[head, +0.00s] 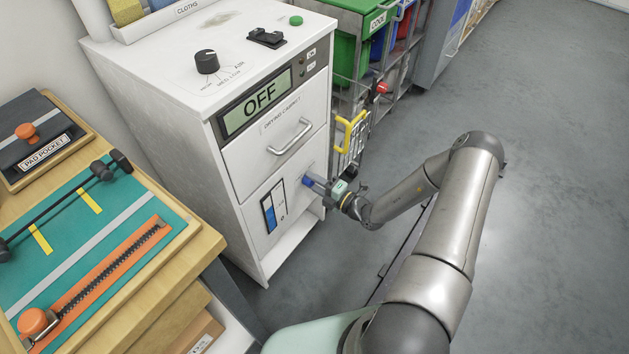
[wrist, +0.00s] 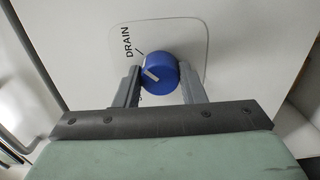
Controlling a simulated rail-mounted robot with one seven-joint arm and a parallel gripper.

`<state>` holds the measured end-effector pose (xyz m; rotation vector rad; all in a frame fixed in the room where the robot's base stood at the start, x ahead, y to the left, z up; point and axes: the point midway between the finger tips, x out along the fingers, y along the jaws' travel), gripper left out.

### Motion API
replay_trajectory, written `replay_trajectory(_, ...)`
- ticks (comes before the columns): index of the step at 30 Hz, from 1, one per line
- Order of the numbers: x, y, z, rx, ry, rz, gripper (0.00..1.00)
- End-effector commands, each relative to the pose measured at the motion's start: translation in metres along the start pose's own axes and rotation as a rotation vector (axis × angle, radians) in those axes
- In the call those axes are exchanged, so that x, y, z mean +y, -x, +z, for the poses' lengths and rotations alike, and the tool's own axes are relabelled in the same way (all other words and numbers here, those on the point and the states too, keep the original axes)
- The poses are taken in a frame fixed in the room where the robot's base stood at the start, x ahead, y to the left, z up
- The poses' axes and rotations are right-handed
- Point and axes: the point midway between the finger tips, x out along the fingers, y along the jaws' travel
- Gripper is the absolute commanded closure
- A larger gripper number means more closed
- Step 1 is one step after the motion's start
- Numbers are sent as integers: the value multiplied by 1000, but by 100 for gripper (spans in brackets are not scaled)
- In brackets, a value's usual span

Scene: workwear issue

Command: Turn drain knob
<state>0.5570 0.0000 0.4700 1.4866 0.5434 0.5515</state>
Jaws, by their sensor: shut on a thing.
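The drain knob (wrist: 160,74) is a round blue knob with a white pointer mark, on a pale plate on the cabinet front. The word DRAIN is printed at its upper left in the wrist view, with a short black line beside it. My gripper (wrist: 162,84) is shut on the knob, one finger on each side. In the head view my gripper (head: 318,185) is at the lower front of the white drying cabinet (head: 230,160), and a bit of the blue knob (head: 307,181) shows there.
The cabinet has a display reading OFF (head: 258,103), a drawer handle (head: 290,137) above my gripper and a blue level gauge (head: 273,207) to its left. A yellow handle (head: 350,132) on a rack stands close on the right. The floor (head: 550,200) at right is clear.

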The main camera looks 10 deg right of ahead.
Motion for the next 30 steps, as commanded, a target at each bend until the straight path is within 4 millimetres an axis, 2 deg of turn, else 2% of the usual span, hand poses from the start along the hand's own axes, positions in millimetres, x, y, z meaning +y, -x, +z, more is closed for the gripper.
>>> replay_trajectory(17, -1, 0, -2, 2, -33, -2, 86)
replay_trajectory(18, -1, 0, -2, 2, -33, -2, 55)
replay_trajectory(20, -1, 0, -1, 2, -32, -1, 42)
replay_trajectory(30, 0, 3, 0, 0, -30, -1, 42)
